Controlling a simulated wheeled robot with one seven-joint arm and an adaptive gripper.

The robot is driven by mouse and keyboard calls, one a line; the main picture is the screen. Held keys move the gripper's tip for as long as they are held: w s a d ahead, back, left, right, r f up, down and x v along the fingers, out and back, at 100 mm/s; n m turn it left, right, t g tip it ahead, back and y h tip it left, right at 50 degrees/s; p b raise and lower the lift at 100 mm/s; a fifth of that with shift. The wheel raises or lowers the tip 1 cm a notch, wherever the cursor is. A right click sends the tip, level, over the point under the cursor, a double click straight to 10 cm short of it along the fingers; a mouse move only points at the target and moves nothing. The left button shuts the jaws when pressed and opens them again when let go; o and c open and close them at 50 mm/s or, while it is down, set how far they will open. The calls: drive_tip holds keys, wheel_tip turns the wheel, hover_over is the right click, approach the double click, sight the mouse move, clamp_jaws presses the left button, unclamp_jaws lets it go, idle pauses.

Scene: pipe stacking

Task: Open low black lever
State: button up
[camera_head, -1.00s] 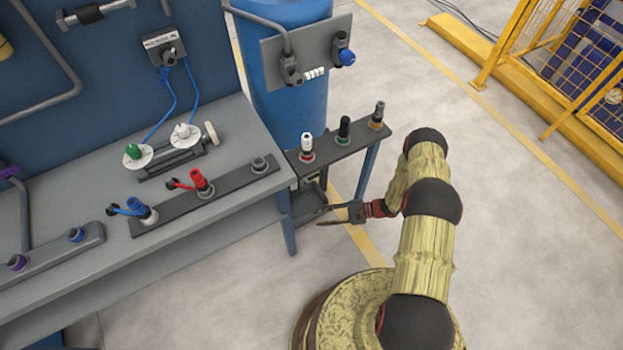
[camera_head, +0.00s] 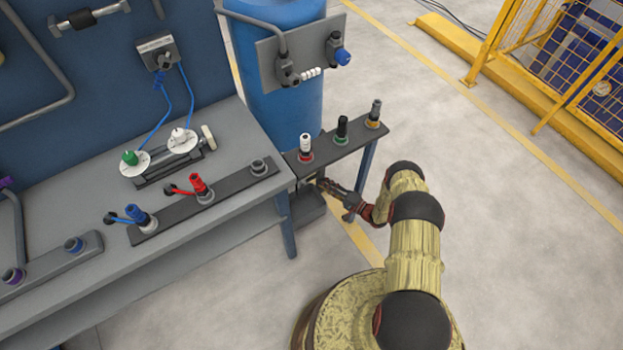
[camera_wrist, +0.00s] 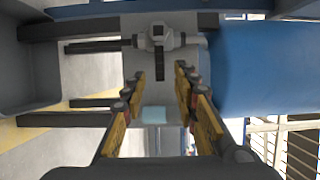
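In the wrist view, a grey valve fitting (camera_wrist: 158,38) sits on a grey plate ahead of my gripper. A short black lever (camera_wrist: 160,71) hangs from it, lined up with the gap between my fingers. My gripper (camera_wrist: 163,84) is open, with one yellow-and-dark finger on each side of the gap and nothing visibly held. I cannot tell how close the tips are to the lever in depth. In the head view, my gripper (camera_head: 318,185) reaches low under the small side shelf (camera_head: 345,143); the lever is hidden there.
A blue tank (camera_head: 285,85) stands behind the side shelf and fills the right of the wrist view. The grey workbench (camera_head: 225,130) is left of my arm. Several coloured fittings stand on bench and shelf. The floor to the right is clear up to a yellow fence (camera_head: 560,50).

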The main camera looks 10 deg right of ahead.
sight(312, 177)
drive_tip(key=b+x, duration=0.2)
drive_tip(key=x, duration=0.5)
drive_tip(key=shift+s, duration=0.1)
drive_tip(key=shift+c, duration=0.8)
clamp_jaws()
